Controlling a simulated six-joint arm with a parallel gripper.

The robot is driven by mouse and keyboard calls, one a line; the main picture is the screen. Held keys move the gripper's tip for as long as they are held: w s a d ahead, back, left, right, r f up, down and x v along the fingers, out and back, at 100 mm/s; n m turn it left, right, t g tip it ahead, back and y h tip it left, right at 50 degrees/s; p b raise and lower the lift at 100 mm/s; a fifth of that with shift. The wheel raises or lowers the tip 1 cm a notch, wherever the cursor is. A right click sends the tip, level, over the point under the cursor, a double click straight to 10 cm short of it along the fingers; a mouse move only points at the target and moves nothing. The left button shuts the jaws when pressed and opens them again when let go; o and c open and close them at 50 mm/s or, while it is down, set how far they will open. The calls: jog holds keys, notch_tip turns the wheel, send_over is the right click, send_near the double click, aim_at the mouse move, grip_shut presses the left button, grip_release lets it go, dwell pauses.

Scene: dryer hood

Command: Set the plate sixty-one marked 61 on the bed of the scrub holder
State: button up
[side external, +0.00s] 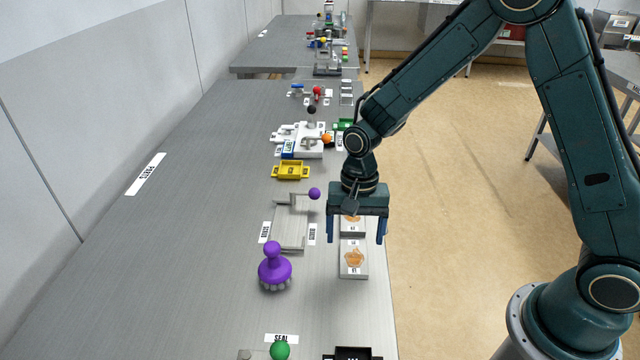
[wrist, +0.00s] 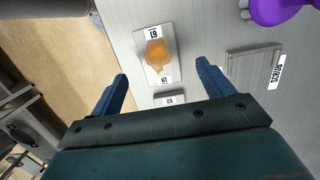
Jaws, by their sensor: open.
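Plate sixty-one (side external: 353,261) is a pale flat plate with an orange-brown stain, lying at the table's right edge; in the wrist view (wrist: 142,60) it reads 61 at both ends. A second stained plate (side external: 350,229) lies just behind it, partly hidden by my gripper; its end in the wrist view (wrist: 168,100) seems to read 62. My gripper (side external: 356,238) is open and empty above the plates, and its fingers (wrist: 162,72) point down. The scrub holder (side external: 289,232) is a grey bed with a purple-knobbed lever (side external: 314,194), left of the plates. Its bed looks empty.
A purple-handled brush (side external: 274,268) stands in front of the holder. SCRUB labels (side external: 265,232) flank the holder. A yellow tray (side external: 291,170) and a white fixture (side external: 310,140) are behind it. A green knob (side external: 280,350) is at the front.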

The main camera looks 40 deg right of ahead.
aim_at(354, 256)
jog(key=shift+f, duration=0.1)
jog(key=shift+s+a+f, duration=0.1)
jog(key=shift+s+f, duration=0.05)
jog(key=shift+f, duration=2.35)
jog(key=c, duration=1.2)
